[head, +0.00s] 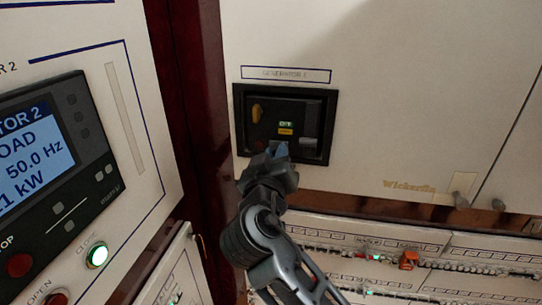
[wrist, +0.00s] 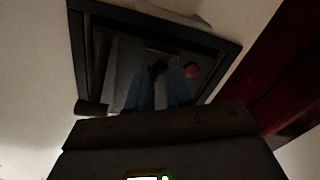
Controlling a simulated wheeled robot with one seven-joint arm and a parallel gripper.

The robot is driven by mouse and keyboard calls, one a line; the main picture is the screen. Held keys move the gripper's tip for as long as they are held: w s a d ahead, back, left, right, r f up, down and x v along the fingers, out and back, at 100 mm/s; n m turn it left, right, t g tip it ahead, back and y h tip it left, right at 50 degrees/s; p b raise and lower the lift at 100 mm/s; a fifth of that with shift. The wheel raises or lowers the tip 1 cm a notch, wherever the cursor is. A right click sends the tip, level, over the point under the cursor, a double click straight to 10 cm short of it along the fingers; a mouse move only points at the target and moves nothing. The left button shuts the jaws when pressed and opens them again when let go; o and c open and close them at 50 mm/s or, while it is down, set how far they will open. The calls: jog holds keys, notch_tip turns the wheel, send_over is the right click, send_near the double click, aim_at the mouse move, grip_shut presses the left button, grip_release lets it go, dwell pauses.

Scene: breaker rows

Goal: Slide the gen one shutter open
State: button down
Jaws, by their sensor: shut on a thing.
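The gen one unit is a dark framed recess (head: 240,105) under a label reading GENERATOR 1, on a pale panel. Inside are a yellow handle (head: 256,113), a small green indicator (head: 285,124) and a red button (head: 259,146). A grey plate (head: 308,122), which looks like part of the shutter, shows at the right. My gripper (head: 279,152) is at the recess's lower middle. In the wrist view my gripper (wrist: 160,70) has its blue fingers close together around a small dark piece, seemingly the shutter's grip. The fingers hide most of it. The red button (wrist: 192,70) is beside them.
Rows of breakers (head: 400,262) lie below the recess. The pale panel right of the recess is clear.

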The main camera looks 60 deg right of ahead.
jog(key=c, duration=1)
grip_release()
jog(key=shift+s, duration=0.15)
jog(key=b+v, duration=0.1)
jog(key=v, duration=0.6)
jog(key=shift+a+b, duration=0.35)
jog(key=shift+b, duration=0.05)
